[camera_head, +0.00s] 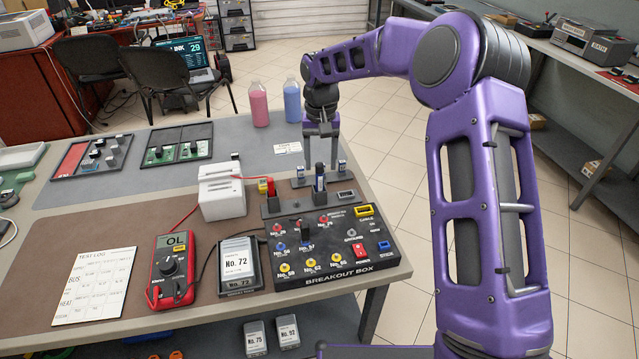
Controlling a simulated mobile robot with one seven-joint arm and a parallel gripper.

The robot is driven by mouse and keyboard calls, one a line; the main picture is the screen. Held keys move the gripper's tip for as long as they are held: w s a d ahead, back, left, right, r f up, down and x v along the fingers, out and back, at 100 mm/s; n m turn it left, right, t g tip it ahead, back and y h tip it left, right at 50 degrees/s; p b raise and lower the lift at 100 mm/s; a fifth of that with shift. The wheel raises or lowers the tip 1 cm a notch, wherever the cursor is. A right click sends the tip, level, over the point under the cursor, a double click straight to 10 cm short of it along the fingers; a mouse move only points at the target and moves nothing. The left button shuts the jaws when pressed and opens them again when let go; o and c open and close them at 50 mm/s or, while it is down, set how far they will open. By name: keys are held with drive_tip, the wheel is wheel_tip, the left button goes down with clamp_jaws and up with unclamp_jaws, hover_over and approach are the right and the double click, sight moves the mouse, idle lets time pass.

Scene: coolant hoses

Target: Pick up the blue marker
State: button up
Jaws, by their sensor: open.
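A slim, dark blue upright piece that looks like the blue marker (320,177) stands at the back of the breakout box (330,258), near the table's right edge. It has a pale band. My gripper (321,158) points down just above it, with its two fingers apart and nothing seen between them. The marker's top shows just below the fingertips. Whether the fingers are at the same depth as the marker I cannot tell.
A white block (222,192), a red multimeter (172,270) and a No. 72 module (239,262) stand left of the box. Pink (259,104) and blue (291,102) bottles stand behind my gripper. Small grey-topped pieces flank the marker. The grey mat (235,140) has free room.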

sight(319, 176)
wheel_tip(319, 176, down, 5)
drive_tip(key=shift+s+a+f, duration=0.1)
drive_tip(key=shift+a, duration=0.05)
clamp_jaws()
idle(0.4)
